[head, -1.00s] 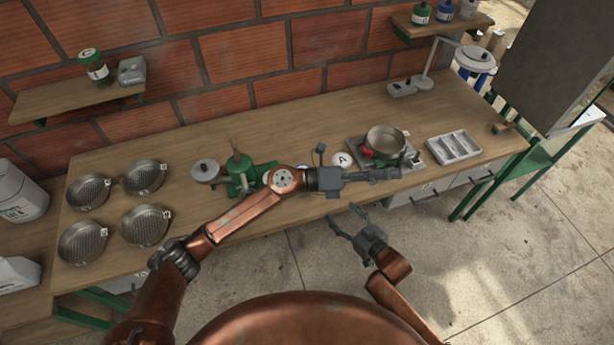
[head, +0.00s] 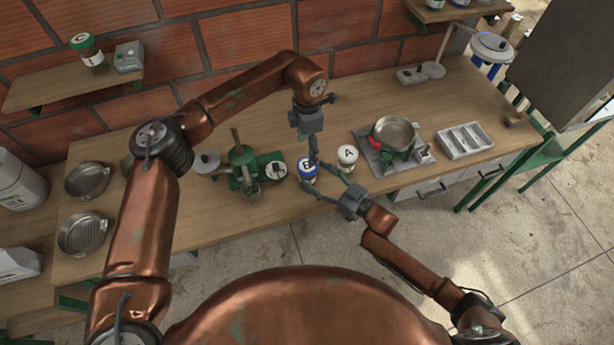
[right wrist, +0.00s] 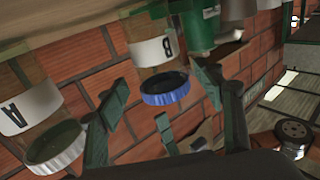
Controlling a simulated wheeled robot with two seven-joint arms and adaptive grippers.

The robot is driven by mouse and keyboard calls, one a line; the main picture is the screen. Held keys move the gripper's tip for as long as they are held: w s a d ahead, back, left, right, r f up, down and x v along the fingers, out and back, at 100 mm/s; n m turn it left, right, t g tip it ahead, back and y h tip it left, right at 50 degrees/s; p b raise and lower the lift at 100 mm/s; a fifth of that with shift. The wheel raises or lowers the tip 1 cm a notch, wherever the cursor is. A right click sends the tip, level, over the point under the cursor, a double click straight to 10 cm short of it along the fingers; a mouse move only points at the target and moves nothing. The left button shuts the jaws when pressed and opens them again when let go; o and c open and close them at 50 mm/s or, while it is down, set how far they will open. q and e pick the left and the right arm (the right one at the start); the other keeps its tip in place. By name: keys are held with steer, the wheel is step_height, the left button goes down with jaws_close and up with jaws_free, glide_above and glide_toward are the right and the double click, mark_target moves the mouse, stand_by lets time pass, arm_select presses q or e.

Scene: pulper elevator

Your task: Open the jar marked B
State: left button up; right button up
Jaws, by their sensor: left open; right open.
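The jar marked B (head: 307,170) has a blue lid and stands upright on the bench near the front edge. In the right wrist view, which is turned over, jar B (right wrist: 155,52) shows its white label and blue lid (right wrist: 166,89). My left gripper (head: 314,156) is open, pointing down just above and behind the lid; contact cannot be told. My right gripper (head: 312,179) is open, reaching in from the front right with its fingers on either side of jar B, not closed on it. The jar marked A (head: 347,157), with a white lid, stands to its right.
A green device (head: 242,165) stands left of jar B. A pan (head: 394,132) on a grey stand and a grey divided tray (head: 465,141) are to the right. Sieves (head: 83,233) stand at the left. A shelf (head: 70,88) is on the brick wall.

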steer(key=shift+x, duration=2.05)
steer(key=shift+c, duration=0.3)
jaws_close()
